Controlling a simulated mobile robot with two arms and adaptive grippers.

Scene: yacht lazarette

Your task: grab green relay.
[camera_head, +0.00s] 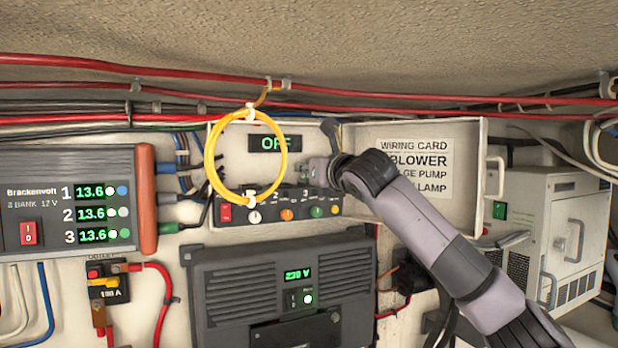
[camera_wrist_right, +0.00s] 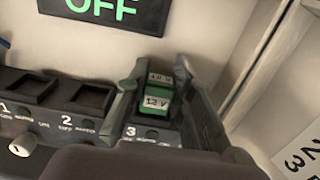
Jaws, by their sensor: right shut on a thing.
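The green relay (camera_wrist_right: 158,103), a small block with a white "12 V" label, stands between the fingers of my right gripper (camera_wrist_right: 161,88) in the right wrist view. The gripper is shut on it. The relay is at position 3 of the dark socket panel (camera_wrist_right: 88,108); I cannot tell whether it is still seated. In the head view my right gripper (camera_head: 325,170) is at the panel's back right, and the relay is not clearly visible there. My left gripper is not in view.
Sockets 1 and 2 look empty. An "OFF" display (camera_head: 274,144) hangs above the panel. A yellow cable loop (camera_head: 209,165) hangs in front of its left part. An open box door with a wiring card (camera_head: 418,160) stands close on the right. A dark inverter (camera_head: 225,295) is below.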

